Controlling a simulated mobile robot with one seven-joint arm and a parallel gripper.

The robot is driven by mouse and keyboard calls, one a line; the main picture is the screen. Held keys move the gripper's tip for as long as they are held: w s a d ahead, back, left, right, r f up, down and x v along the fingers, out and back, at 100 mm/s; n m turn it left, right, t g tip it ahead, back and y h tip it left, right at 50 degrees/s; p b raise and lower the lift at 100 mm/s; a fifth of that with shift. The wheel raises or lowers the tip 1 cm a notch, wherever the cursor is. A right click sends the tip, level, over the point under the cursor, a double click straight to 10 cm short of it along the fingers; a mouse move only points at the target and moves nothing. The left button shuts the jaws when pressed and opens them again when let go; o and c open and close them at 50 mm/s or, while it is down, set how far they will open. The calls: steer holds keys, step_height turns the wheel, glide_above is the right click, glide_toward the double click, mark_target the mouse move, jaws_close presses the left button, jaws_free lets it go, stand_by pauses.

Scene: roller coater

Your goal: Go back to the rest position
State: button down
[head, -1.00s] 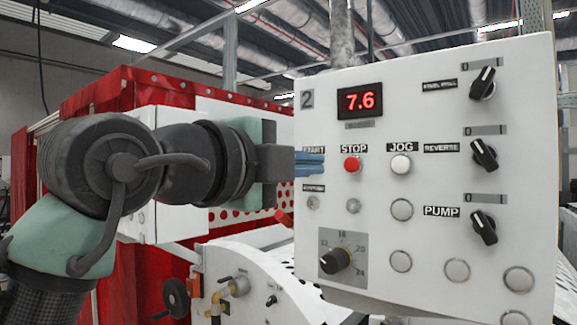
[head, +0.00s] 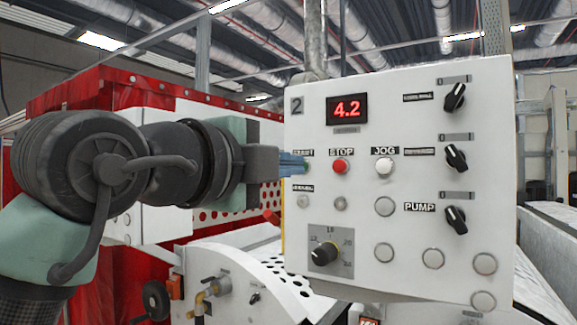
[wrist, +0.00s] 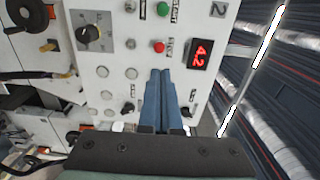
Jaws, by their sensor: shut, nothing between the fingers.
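My gripper (head: 300,166) is at the left edge of the white control panel (head: 400,240), its blue fingertips in front of the spot under the START label. In the wrist view the two blue fingers (wrist: 160,72) lie together with nothing between them, over the panel. Whether the tips touch the panel cannot be told. The red STOP button (head: 341,166) is just right of the fingertips; it also shows in the wrist view (wrist: 158,47), near a green button (wrist: 163,9). The red display (head: 347,109) reads 4.2.
The panel also carries a white JOG button (head: 384,167), a dial (head: 325,254) and black rotary switches, one being the PUMP switch (head: 456,219). A red-covered machine (head: 90,90) stands behind my arm. White machine covers (head: 245,280) lie below the panel.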

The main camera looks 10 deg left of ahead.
steer(key=s+d+f+n+t+h+b, duration=0.1)
steer(key=s+d+f+n+t+b, duration=0.3)
steer(key=d+n, duration=0.35)
steer(key=s+f+n+t+y+b, duration=0.4)
steer(key=s+n, duration=0.7)
steer(key=n, duration=0.3)
steer(key=f+t+y, duration=0.1)
steer(key=t+y, duration=0.1)
steer(key=y, duration=0.1)
steer(key=shift+s+d+t, duration=0.25)
steer(key=shift+d+t, duration=0.05)
steer(key=c, duration=1.6)
jaws_free()
steer(key=shift+n, duration=0.25)
steer(key=c, duration=0.8)
jaws_free()
steer(key=shift+c, duration=0.2)
steer(key=shift+o, duration=0.2)
steer(key=shift+d, duration=0.1)
